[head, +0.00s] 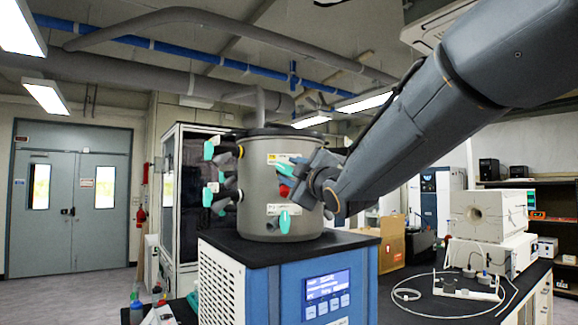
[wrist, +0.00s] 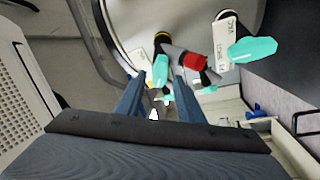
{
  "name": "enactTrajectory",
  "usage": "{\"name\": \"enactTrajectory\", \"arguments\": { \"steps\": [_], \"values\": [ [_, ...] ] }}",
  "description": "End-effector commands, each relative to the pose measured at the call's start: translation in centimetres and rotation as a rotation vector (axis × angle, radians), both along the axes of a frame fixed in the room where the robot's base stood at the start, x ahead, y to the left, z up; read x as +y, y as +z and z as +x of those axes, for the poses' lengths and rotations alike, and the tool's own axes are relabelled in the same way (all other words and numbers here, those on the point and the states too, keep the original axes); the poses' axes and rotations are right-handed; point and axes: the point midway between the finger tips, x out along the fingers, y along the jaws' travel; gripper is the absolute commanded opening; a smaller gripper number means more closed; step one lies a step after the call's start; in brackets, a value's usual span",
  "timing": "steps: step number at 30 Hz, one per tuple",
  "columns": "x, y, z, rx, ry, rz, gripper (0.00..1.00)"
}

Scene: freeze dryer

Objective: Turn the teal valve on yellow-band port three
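The freeze dryer's grey drum (head: 255,200) carries several ports with teal valve handles. The fingers are apart, with gaps visible on both sides of the handle; contact is not clear. In the head view, my gripper (head: 304,174) is at the drum's upper right and partly hides that port; some teal (head: 284,159) shows beside it. The port number cannot be read.
A red-capped grey port (wrist: 195,62) sits close to my right finger in the wrist view. A larger teal handle (wrist: 252,49) is farther right. In the head view, another teal handle (head: 285,221) is below my gripper, and more (head: 209,150) stick out on the drum's left.

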Motion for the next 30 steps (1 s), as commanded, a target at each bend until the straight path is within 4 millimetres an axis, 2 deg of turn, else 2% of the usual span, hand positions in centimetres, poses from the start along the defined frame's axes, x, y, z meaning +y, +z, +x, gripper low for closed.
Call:
{"name": "enactTrajectory", "arguments": {
  "steps": [6,15,21,30],
  "values": [
    [0.55,0.27,1.27,0.001,0.000,0.002,0.34],
    [0.60,0.23,1.43,0.001,0.000,0.002,0.34],
    [0.58,0.23,1.41,0.001,0.000,0.002,0.01],
    [0.61,0.11,1.42,0.001,0.000,0.016,0.00]
  ]
}}
